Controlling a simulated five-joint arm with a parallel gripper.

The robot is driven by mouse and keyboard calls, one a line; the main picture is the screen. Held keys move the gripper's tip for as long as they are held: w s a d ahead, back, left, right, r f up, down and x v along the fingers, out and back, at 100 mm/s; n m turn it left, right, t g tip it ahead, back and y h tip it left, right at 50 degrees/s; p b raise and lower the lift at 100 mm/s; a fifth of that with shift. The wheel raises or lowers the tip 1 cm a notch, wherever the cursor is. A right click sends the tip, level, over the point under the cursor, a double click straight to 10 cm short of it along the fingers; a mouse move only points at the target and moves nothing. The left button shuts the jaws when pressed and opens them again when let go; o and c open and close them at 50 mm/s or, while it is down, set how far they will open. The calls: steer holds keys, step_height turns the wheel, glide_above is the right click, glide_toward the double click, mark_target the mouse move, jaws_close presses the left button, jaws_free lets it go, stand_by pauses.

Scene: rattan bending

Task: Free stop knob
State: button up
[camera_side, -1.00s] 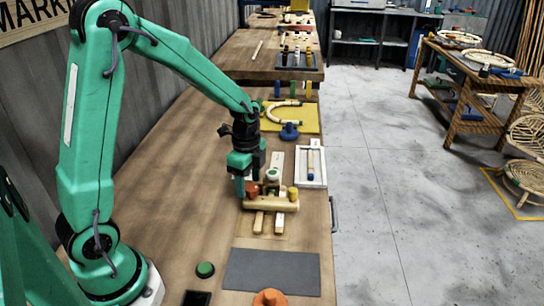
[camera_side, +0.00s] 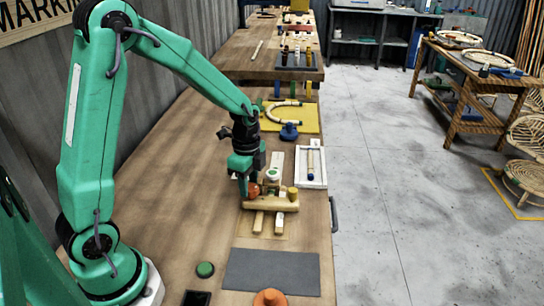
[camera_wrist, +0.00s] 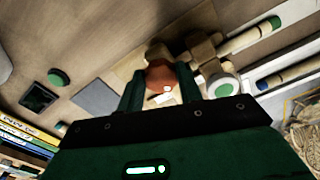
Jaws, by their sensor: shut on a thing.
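The stop knob, an orange-red round knob (camera_side: 253,190), sits at the left end of a light wooden jig (camera_side: 270,204) on the bench. My gripper (camera_side: 250,184) is over the jig's left end and shut on the knob. In the wrist view the knob (camera_wrist: 160,74) shows between the two green fingers of my gripper (camera_wrist: 158,92). A white mark shows on or just below it. A yellow knob (camera_side: 292,193) stands at the jig's right end. A round piece with a green top (camera_side: 272,174) sits at the jig's middle. The knob's base is partly hidden.
A white tray (camera_side: 323,176) with a blue-tipped stick lies right of the jig. A blue knob (camera_side: 289,131) and yellow board (camera_side: 310,123) are behind. In front lie a grey mat (camera_side: 272,271), a green button (camera_side: 205,270) and an orange knob (camera_side: 270,298).

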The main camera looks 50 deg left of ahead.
steer(key=n, duration=0.4)
steer(key=shift+s+n, duration=0.1)
steer(key=shift+n, duration=0.2)
steer(key=n, duration=0.4)
steer(key=shift+d, duration=0.2)
steer(key=n, duration=0.5)
steer(key=shift+d+r, duration=0.1)
steer(key=n, duration=0.4)
steer(key=shift+d, duration=0.1)
steer(key=o, duration=1)
